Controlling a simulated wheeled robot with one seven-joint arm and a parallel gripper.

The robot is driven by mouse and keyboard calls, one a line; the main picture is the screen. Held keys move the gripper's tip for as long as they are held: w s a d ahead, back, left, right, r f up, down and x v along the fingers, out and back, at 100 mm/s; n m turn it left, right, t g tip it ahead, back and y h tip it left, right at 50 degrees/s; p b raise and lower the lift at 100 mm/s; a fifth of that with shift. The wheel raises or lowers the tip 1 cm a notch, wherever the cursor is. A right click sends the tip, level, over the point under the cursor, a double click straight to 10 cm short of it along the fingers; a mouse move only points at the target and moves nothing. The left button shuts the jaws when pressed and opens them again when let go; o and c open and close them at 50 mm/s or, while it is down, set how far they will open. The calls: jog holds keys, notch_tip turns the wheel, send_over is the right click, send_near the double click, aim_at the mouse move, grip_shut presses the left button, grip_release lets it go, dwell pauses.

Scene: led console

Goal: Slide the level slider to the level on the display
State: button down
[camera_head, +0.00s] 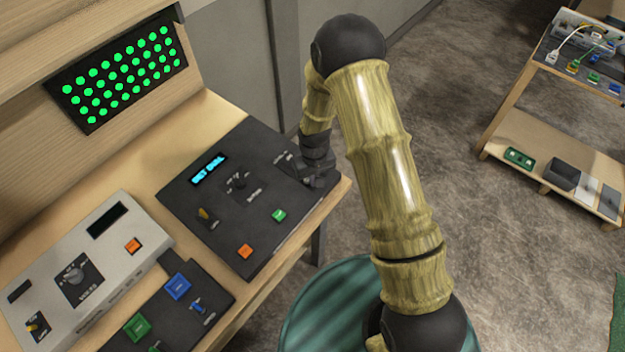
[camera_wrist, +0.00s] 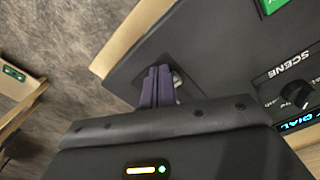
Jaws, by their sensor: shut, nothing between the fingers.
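The black console (camera_head: 180,200) lies on the wooden bench. Its small cyan display (camera_head: 208,169) appears to read "SET DIAL"; no level number is legible. The display also shows partly in the wrist view (camera_wrist: 296,124). My gripper (camera_head: 318,181) is at the console's far right end. In the wrist view its purple fingers (camera_wrist: 157,86) are shut with nothing between them, low over a dark plate. A small pale metal piece (camera_wrist: 178,84) shows just beside the fingers, perhaps the level slider's handle. The fingers hide most of it, so its position and any contact are unclear.
The console also bears a black dial (camera_head: 237,183), a toggle (camera_head: 204,213), an orange button (camera_head: 245,251) and a green button (camera_head: 279,215). A grey panel (camera_head: 120,235) and a dark button panel (camera_head: 190,300) lie nearer. A green-lit board (camera_head: 120,75) stands behind.

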aim_at(289, 168)
jog(key=shift+w+a+b, duration=0.25)
jog(key=shift+w+a, duration=0.7)
jog(key=shift+a, duration=0.25)
jog(key=shift+w+a+b, duration=0.25)
jog(key=shift+w+a, duration=0.7)
jog(key=shift+a, duration=0.2)
jog(key=shift+w+a+b, duration=0.25)
jog(key=shift+w+a, duration=0.7)
jog(key=shift+a, duration=0.25)
dwell(1.5)
jog(key=shift+a, duration=0.2)
jog(key=shift+w+a, duration=0.2)
jog(key=shift+w, duration=0.05)
jog(key=shift+r, duration=0.1)
jog(key=shift+s+d+r, duration=0.4)
jog(key=shift+d+r, duration=0.05)
jog(key=shift+d, duration=0.05)
jog(key=shift+r, duration=0.1)
dwell(0.4)
notch_tip(289, 168, up, 7)
jog(key=p, duration=0.4)
dwell(0.5)
